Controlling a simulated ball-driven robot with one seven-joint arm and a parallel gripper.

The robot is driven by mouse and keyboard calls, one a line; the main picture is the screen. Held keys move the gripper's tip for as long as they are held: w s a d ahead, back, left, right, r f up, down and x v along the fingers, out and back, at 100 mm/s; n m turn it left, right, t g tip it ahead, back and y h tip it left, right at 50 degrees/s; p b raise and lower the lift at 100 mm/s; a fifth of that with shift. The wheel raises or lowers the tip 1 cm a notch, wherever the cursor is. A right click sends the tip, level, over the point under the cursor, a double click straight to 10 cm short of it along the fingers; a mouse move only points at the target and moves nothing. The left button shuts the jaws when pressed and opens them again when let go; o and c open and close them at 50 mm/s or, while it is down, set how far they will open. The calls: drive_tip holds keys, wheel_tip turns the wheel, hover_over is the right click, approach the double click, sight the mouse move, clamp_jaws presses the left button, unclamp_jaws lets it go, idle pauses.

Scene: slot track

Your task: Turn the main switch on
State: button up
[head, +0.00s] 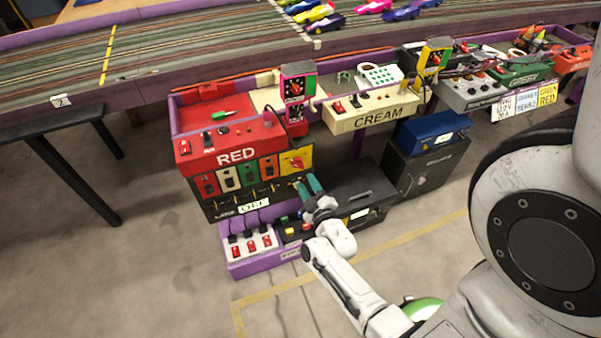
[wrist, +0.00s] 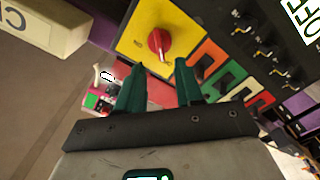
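The main switch is a red rotary knob (wrist: 159,42) on a yellow plate (wrist: 138,28) in the wrist view. In the head view the yellow plate (head: 296,160) sits at the right end of the panel under the RED box. My gripper (wrist: 160,75) has two green fingers that are apart, with nothing between them. In the wrist view the knob lies just beyond the gap between the fingertips; I cannot tell whether they touch it. In the head view my gripper (head: 308,186) is just below the yellow plate.
An OFF label (head: 254,204) is on the black panel. Red, white, green and orange switch plates (head: 228,180) sit left of the yellow one. A power strip (head: 251,245) lies below. A black case (head: 362,190) stands to the right. The CREAM box (head: 379,113) is above right.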

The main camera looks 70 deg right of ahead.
sight(298, 166)
drive_tip(key=b+x, duration=0.1)
drive_tip(key=x, duration=0.5)
clamp_jaws()
idle(0.3)
